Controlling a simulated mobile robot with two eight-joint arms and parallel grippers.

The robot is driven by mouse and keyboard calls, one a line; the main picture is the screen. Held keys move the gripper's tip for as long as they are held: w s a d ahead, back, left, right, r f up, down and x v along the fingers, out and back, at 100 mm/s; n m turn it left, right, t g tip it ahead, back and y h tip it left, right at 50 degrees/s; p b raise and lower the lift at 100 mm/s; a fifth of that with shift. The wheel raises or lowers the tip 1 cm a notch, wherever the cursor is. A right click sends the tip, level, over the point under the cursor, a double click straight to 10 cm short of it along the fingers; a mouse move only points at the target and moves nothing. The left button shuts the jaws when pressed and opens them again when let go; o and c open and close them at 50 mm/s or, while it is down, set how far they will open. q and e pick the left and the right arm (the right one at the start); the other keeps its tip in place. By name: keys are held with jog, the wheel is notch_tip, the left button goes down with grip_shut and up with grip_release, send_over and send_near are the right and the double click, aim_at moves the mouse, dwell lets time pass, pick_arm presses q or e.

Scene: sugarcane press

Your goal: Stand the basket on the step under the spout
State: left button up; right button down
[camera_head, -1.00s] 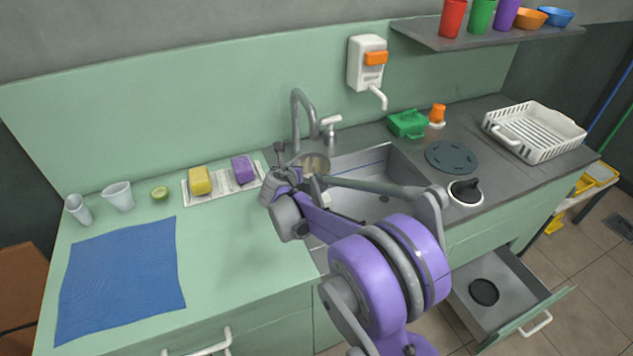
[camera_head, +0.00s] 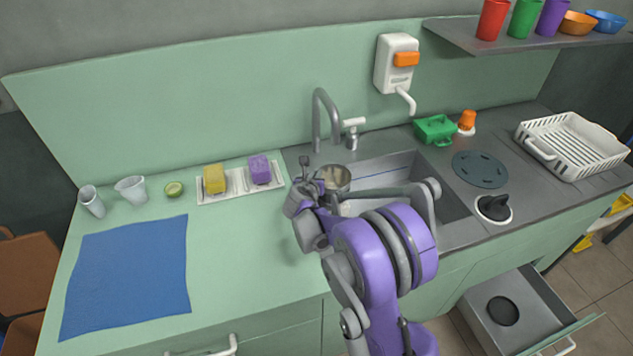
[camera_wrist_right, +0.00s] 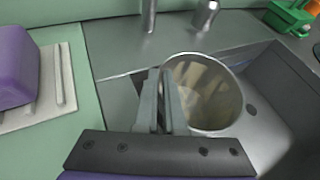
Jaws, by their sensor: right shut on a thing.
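The basket (camera_head: 337,177) is a round metal cup with an open top, at the left end of the sink (camera_head: 395,165). My right gripper (camera_head: 316,184) is shut on the left part of its rim. In the right wrist view the basket (camera_wrist_right: 205,95) looks upright and empty, with my fingers (camera_wrist_right: 163,108) over its left wall. The grey tap, with its curved spout (camera_head: 319,92), stands behind it. The step under the spout is not clearly distinguishable, and the basket hides part of the sink. I cannot tell whether the basket's bottom touches anything. My left gripper is out of view.
A tray (camera_head: 237,193) with a yellow sponge (camera_head: 214,179) and a purple sponge (camera_head: 260,169) lies left of the sink. The blue cloth (camera_head: 125,275) lies flat at the left.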

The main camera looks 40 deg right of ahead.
jog(key=shift+f, duration=1.2)
jog(key=shift+f, duration=0.15)
jog(key=c, duration=1.3)
grip_release()
